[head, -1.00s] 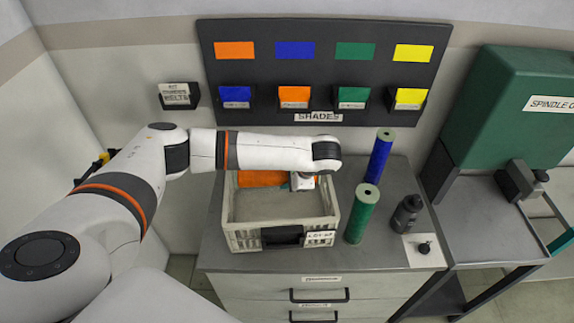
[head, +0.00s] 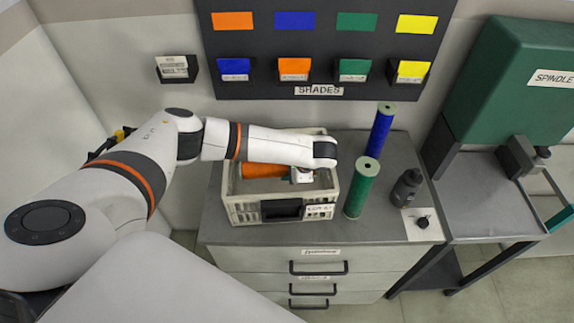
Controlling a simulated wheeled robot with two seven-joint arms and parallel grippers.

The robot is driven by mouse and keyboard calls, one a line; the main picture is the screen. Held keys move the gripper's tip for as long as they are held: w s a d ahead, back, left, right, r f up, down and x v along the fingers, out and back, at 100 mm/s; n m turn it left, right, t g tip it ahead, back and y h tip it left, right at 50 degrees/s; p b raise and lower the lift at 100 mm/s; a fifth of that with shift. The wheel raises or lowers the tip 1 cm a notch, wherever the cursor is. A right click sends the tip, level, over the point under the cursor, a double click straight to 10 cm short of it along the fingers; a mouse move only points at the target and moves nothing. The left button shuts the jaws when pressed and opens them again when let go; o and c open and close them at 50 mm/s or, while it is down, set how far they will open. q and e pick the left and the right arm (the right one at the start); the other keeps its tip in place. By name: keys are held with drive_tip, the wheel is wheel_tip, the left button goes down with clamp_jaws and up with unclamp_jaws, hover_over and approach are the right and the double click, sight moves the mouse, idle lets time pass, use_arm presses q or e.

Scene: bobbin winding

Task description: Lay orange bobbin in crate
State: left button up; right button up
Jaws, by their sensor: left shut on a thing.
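The orange bobbin (head: 264,170) lies on its side at the back of the crate (head: 243,212), partly covered by my left arm. My left gripper (head: 301,176) reaches down inside the crate's outline at the bobbin's right end and is shut on it. The fingertips are mostly hidden by the wrist. I cannot tell whether the bobbin touches the crate floor. My right gripper is not in view.
A green bobbin (head: 362,188) and a blue bobbin (head: 380,131) stand upright right of the crate on the grey cabinet top (head: 330,236). A dark bottle (head: 407,187) stands farther right. The shade board (head: 330,45) hangs behind.

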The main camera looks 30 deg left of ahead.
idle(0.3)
use_arm(q)
drive_tip(key=o, duration=1.2)
drive_tip(key=shift+r, duration=0.1)
drive_tip(key=shift+r, duration=1.55)
wheel_tip(320, 180, up, 17)
drive_tip(key=shift+f, duration=0.1)
